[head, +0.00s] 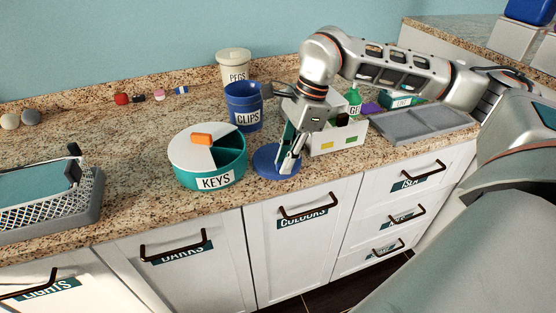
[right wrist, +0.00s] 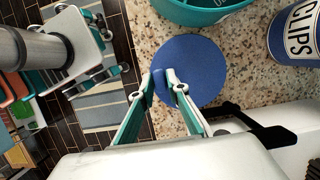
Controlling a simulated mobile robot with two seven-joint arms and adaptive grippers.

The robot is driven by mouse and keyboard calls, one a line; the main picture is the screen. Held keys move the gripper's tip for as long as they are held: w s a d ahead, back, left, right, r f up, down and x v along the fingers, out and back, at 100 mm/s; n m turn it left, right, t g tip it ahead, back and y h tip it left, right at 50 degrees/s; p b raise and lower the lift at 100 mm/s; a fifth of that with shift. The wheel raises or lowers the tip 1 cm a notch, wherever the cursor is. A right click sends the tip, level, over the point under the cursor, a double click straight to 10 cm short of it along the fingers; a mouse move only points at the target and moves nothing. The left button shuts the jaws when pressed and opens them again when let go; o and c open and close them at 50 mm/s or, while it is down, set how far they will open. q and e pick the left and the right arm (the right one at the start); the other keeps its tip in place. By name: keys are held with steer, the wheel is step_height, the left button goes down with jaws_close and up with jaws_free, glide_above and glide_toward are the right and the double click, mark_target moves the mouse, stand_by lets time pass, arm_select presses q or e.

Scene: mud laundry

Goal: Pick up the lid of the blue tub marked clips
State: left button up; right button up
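The blue tub (head: 242,108) marked CLIPS stands upright on the granite counter, and it also shows at the right of the right wrist view (right wrist: 300,35). A round blue lid (head: 266,168) lies apart from it, near the counter's front edge; in the right wrist view the lid (right wrist: 200,60) is a flat disc. My right gripper (head: 291,165) points down at the lid's right part. In the right wrist view its fingertips (right wrist: 161,78) are close together over the lid's edge, with blue between them. Whether they clamp it is unclear.
A teal KEYS tub (head: 213,181) stands just left of the lid. A PEGS tub (head: 233,65) is behind CLIPS. A wire basket (head: 85,205) is at far left.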

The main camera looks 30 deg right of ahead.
arm_select(q)
steer(key=shift+w, duration=0.1)
arm_select(e)
jaws_close()
arm_select(q)
steer(key=shift+r, duration=0.1)
arm_select(e)
steer(key=shift+r, duration=0.1)
